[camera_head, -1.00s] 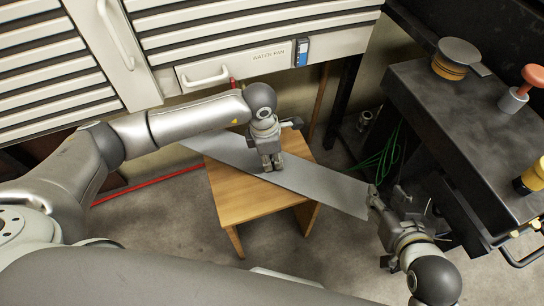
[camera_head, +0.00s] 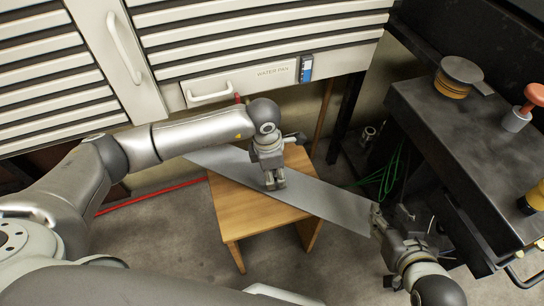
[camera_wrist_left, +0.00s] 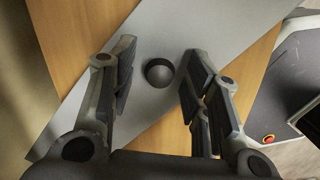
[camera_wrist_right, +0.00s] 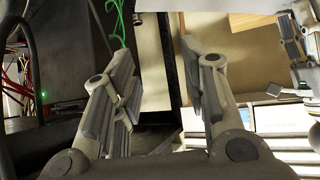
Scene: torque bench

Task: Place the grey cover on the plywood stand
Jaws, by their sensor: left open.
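The grey cover (camera_head: 318,197) is a long flat panel lying slantwise across the plywood stand (camera_head: 250,215), a low wooden stool. Its right end overhangs the stand; I cannot tell whether it lies fully flat. A round dark knob (camera_wrist_left: 158,72) stands on the cover in the left wrist view. My left gripper (camera_head: 274,185) is over the cover, open, with its fingers either side of the knob and gaps showing. My right gripper (camera_head: 376,213) is at the cover's right end. Its fingers are apart in the right wrist view (camera_wrist_right: 160,60), with no object clearly clamped between them.
A dark workbench (camera_head: 460,130) stands at the right, close to my right arm. Cabinets with a water pan drawer (camera_head: 240,85) stand behind the stand. Green cables (camera_head: 388,178) hang near the bench. A red line (camera_head: 150,197) runs along the floor at left.

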